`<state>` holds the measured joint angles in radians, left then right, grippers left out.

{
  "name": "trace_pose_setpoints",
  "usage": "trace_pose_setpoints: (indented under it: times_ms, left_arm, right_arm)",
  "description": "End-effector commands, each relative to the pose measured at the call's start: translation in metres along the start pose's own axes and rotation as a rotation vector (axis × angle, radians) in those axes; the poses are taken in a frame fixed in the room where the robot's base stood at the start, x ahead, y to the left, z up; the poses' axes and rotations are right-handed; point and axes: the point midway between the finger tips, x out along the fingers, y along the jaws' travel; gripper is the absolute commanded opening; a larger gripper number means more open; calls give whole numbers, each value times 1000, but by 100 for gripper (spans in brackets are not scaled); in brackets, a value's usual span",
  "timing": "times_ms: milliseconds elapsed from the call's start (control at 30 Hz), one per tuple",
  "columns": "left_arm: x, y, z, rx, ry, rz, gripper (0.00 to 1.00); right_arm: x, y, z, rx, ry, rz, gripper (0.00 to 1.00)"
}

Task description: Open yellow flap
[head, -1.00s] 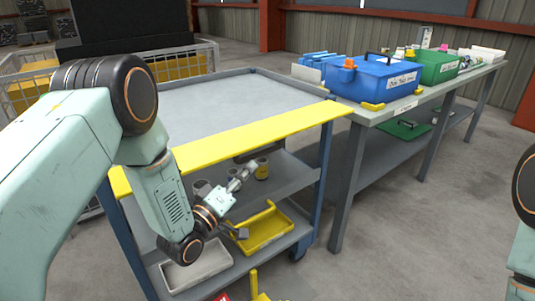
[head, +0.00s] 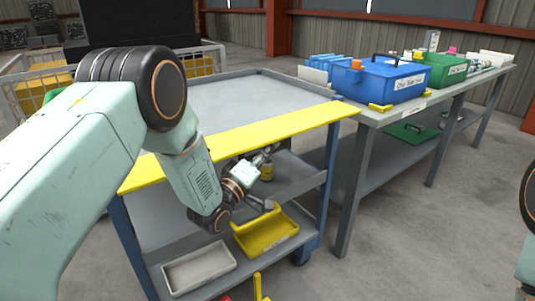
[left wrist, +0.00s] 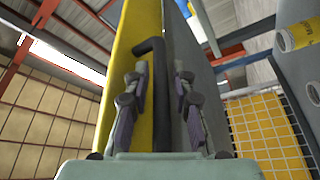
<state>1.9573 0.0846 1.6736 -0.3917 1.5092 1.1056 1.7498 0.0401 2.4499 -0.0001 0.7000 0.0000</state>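The yellow flap (head: 235,143) is a long flat strip along the near top edge of the grey cart. It lies level in the head view. My left gripper (head: 265,155) is below the flap's underside, above the cart's middle shelf, pointing up and right. In the left wrist view the yellow flap (left wrist: 140,60) rises on the left of a grey panel. A black bent bar (left wrist: 161,95) stands between the two spread fingers of my left gripper (left wrist: 160,85). I cannot tell whether a finger touches it. My right gripper is out of view.
A yellow tray (head: 265,236) and a grey tray (head: 198,267) sit on the cart's lowest shelf. To the right stands a workbench (head: 368,115) with a blue toolbox (head: 382,80) and a green box (head: 445,70).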

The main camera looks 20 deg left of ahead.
Motion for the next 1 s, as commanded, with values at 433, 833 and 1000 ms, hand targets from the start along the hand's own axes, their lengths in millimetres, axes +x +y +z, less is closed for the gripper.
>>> trace_pose_setpoints:
  times_ms: [433, 833, 1000]
  left_arm:
    - [0, 0, 0, 0, 0, 0, 3]
    - [0, 0, 0, 0, -1, 0, 0]
    - [0, 0, 0, 0, -2, 0, 0]
  right_arm:
    - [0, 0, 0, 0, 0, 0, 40]
    - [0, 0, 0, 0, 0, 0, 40]
    - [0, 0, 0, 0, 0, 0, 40]
